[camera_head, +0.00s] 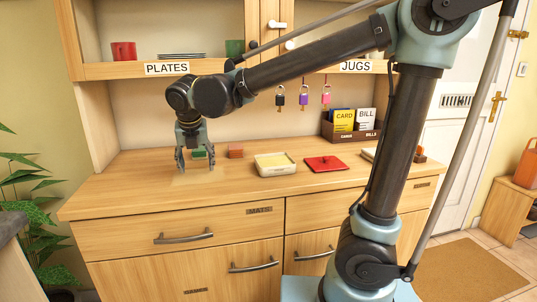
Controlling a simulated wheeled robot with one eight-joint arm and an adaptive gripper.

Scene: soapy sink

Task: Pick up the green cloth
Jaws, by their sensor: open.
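My gripper (195,166) points down over the left part of the wooden counter, its fingers apart and nothing seen between them. A small green thing (199,154) lies on the counter just behind the fingers, partly hidden by them. It looks block-like, and I cannot tell whether it is the green cloth. A faint pale patch (190,180) shows on the counter under the fingertips. I cannot tell whether the fingers touch the counter.
A small orange-red block (235,151), a pale tub with yellow inside (275,165) and a flat red piece (325,163) sit to the right. A brown card box (350,130) stands at the back. A shelf (130,70) overhangs the counter (140,190). The front left counter is clear.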

